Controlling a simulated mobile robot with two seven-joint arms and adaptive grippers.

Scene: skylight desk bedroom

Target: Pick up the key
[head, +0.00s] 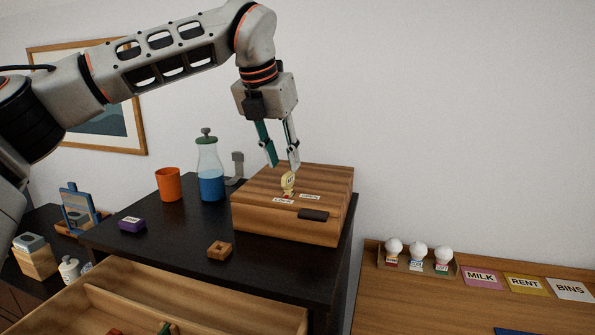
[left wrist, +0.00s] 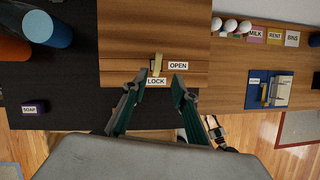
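The yellow key (head: 288,182) stands upright on the top of a wooden box (head: 335,183), by the LOCK and OPEN labels. It also shows in the left wrist view (left wrist: 157,64), just beyond the LOCK label. Whether it sits in a slot is too small to tell. My left gripper (head: 283,164) points down over the box, with its fingers apart and nothing between them. In the left wrist view its fingertips (left wrist: 156,86) lie on either side of the LOCK label, short of the key.
The box stands on a black desk top (head: 178,235) with an orange cup (head: 168,184), a blue-filled bottle (head: 210,180), a purple SOAP block (head: 132,224) and a small wooden block (head: 219,250). An open drawer (head: 230,305) is in front. A lower wooden surface (head: 440,305) lies right.

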